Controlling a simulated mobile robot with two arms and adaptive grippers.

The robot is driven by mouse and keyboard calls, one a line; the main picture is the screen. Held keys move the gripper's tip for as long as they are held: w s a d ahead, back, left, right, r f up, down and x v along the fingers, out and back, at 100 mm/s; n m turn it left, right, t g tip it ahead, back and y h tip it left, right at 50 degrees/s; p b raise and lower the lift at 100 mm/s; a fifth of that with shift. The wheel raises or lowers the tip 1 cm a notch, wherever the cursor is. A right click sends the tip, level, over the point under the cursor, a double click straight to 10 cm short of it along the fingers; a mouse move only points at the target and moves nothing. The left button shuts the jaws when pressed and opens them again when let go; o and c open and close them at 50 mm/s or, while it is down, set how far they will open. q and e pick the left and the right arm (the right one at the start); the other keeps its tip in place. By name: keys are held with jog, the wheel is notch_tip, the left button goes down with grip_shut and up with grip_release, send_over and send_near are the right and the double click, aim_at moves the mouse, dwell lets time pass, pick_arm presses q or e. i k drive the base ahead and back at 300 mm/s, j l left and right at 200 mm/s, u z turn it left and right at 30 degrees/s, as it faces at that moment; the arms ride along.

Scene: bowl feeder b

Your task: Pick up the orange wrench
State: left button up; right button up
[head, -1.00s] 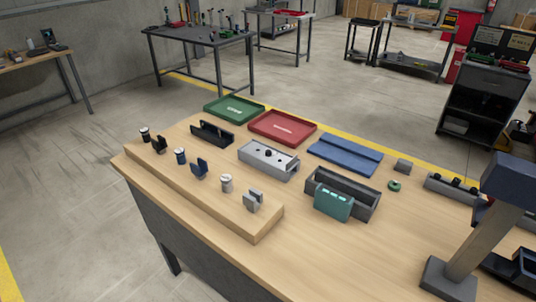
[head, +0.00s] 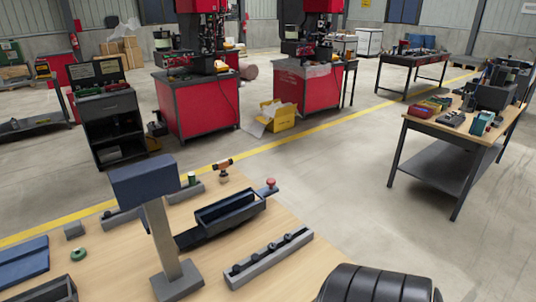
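I cannot make out an orange wrench for certain. A small orange-and-dark tool (head: 222,168) is at the far edge of the wooden bench (head: 300,275), beyond the long dark tray; its exact kind is too small to tell. Neither of my grippers is in view.
A blue-topped stand (head: 160,220) rises from the bench. Right of it are a long dark tray (head: 225,208) and a grey bar with several black knobs (head: 270,258). A green ring (head: 79,254) lies at left. Red machine cabinets (head: 195,105) and another workbench (head: 445,125) stand beyond open floor.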

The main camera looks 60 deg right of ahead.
aim_at(223, 176)
jog(key=z, duration=1.95)
